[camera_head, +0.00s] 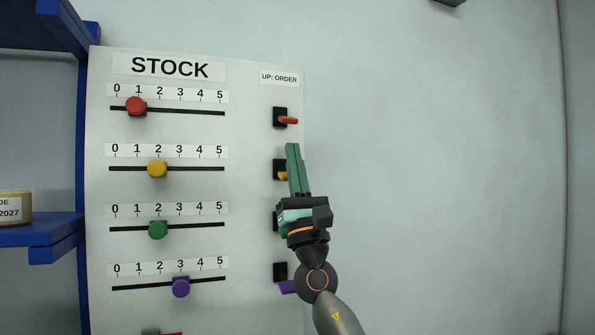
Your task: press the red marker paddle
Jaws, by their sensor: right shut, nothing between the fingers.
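The red marker paddle (288,120) sticks out to the right from a black slot plate at the top of the right column on the white STOCK board (255,200). It looks level or tilted slightly down. My right gripper (292,146) comes up from below, with its green fingers shut and empty. Its tips are a little below the red paddle in the picture, with a gap between them. The gripper partly covers the yellow paddle (282,176) and hides most of the green one. My left gripper is not in view.
The board has slider knobs on number scales: red (136,106), yellow (157,168), green (158,229) and purple (181,287). A purple paddle (288,287) sits below my gripper. A blue shelf (50,232) with a labelled tape roll (14,207) stands left. The wall at right is bare.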

